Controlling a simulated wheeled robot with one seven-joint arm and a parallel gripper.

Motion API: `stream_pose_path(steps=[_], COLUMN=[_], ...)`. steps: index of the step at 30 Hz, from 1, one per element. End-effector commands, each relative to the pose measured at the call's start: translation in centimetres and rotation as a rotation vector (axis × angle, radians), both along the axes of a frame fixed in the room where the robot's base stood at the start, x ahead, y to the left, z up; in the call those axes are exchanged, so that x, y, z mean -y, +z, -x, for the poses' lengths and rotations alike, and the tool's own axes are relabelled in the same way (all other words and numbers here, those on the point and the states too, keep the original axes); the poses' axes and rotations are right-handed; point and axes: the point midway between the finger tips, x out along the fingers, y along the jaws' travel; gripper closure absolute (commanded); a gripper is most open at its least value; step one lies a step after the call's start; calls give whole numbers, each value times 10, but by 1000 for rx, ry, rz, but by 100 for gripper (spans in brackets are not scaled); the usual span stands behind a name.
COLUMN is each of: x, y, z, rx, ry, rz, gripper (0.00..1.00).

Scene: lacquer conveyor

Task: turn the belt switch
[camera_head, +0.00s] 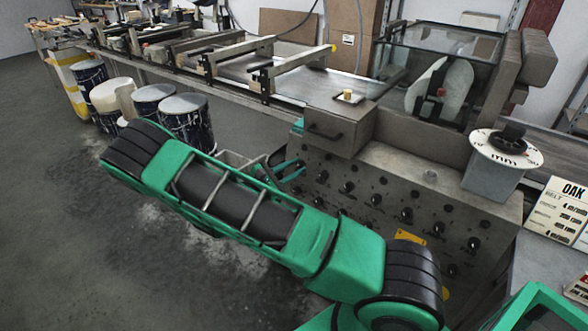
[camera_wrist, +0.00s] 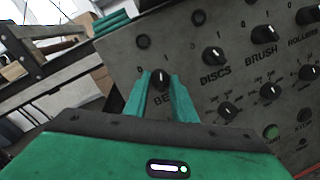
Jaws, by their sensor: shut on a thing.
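The belt switch (camera_wrist: 160,77) is a black rotary knob on the grey control panel, with a label below it of which only "BE" shows. In the wrist view my gripper (camera_wrist: 160,84) has its two green fingers on either side of this knob, shut on it. The fingers hide the rest of the label. The knob's white pointer mark shows between the fingertips and points roughly up.
The panel (camera_wrist: 188,35) carries several similar knobs close by, including the discs knob (camera_wrist: 212,56) and the brush knob (camera_wrist: 263,34). A drawer box (camera_head: 338,130) juts out above the panel's left end. Dark drums (camera_head: 186,120) stand under the conveyor. The floor at left is clear.

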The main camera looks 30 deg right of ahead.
Motion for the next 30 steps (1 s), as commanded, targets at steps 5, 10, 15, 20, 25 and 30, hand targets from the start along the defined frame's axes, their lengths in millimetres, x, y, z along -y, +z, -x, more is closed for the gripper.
stream_pose_path(steps=[5, 10, 15, 20, 25, 30], x=[-6, -6, -6, -6, -5, -5], y=[0, 0, 0, 1, 1, 1], z=[-6, -6, -6, -6, -6, -6], rx=[102, 162, 192, 200, 201, 201], ry=[-3, -15, -20, -22, -23, -23], rz=[-43, -64, -74, -77, -76, -75], gripper=[99, 98, 99, 99, 99, 64])
